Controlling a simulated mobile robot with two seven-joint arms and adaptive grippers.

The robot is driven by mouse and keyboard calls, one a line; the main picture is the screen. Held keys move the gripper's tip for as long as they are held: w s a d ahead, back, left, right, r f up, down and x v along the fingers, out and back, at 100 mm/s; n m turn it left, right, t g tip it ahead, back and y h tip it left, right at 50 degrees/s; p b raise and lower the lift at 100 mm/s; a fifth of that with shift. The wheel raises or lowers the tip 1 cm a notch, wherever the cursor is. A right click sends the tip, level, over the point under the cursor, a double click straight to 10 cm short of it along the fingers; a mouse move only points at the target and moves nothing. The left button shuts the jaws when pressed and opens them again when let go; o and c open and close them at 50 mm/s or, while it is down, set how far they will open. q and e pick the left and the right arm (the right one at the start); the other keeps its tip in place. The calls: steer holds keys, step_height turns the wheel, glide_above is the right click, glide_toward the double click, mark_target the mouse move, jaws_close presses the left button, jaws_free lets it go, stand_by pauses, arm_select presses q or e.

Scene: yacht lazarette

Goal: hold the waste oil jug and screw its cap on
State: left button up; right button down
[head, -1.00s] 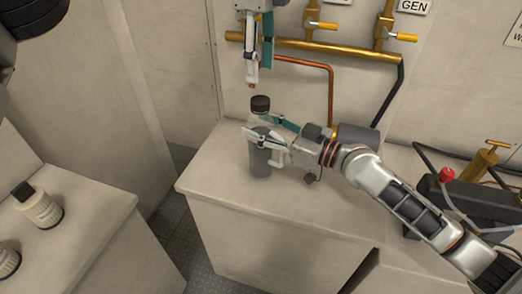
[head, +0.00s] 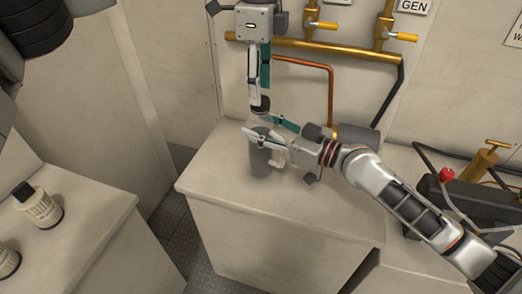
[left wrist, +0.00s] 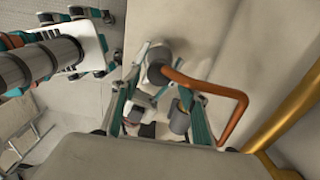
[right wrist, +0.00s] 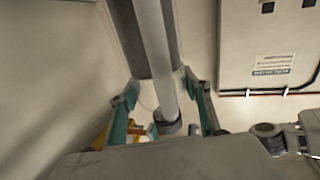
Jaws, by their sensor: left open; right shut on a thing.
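The waste oil jug (head: 262,163) is a dark grey cylinder standing upright near the left end of the light counter. My right gripper (head: 266,141) is shut on its upper body from the right. The left gripper points straight down and is open. The right fingers hide part of the jug's top, so I cannot tell how the cap sits on it. In the right wrist view, a long grey cylinder with a dark end lies between the fingers.
A copper pipe (head: 331,90) and brass pipe (head: 300,51) with yellow-handled valves run along the wall behind. A grey cylinder (head: 358,138) lies right of the jug. The counter front is clear.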

arm_select(q)
steer(key=shift+f, duration=1.45)
steer(key=c, duration=1.1)
steer(key=shift+c, duration=0.2)
